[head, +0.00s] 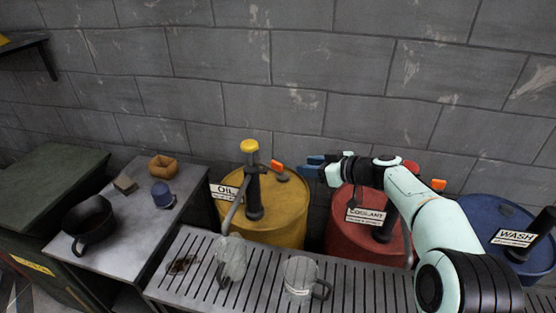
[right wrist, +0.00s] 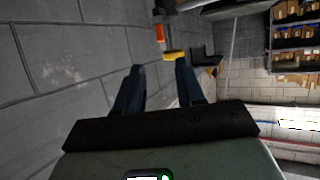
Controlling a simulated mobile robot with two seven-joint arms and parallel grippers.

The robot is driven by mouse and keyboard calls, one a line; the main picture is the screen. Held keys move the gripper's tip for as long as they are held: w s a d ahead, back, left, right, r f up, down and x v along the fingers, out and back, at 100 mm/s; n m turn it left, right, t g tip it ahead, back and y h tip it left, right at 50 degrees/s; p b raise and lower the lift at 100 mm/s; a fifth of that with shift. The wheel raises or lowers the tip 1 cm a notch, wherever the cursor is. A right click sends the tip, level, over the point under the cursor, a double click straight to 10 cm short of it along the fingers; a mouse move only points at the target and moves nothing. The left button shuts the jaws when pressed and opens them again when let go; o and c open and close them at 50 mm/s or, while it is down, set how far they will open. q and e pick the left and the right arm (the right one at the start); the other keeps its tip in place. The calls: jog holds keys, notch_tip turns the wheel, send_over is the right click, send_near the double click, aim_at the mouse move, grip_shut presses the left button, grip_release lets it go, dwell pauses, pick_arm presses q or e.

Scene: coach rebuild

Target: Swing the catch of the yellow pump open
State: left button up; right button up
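The yellow pump (head: 253,185) stands upright on the yellow drum marked OIL (head: 285,205); it has a dark column and a yellow cap. Its orange catch (head: 278,166) sticks out to the right of the column, below the cap. My right gripper (head: 308,166) is just right of the catch, pointing left at it, apart from it. In the right wrist view its two dark blue fingers (right wrist: 160,75) stand apart with nothing between them. The orange catch (right wrist: 159,33) and yellow cap (right wrist: 174,56) show beyond the fingertips. My left gripper is not in view.
Right of it are a red COOLANT drum (head: 340,240) and a blue WASH drum (head: 485,215). A slatted bench (head: 205,290) in front carries a glass jug (head: 231,258) and a clear mug (head: 300,278). A grey side table (head: 120,240) holds small items. A block wall (head: 300,60) stands behind.

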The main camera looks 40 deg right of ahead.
aim_at(279, 163)
jog(key=p+x, duration=0.3)
jog(key=x, duration=0.9)
jog(key=shift+w+a+f, duration=0.1)
jog(key=shift+w+a, duration=0.1)
jog(key=shift+w, duration=0.15)
grip_shut()
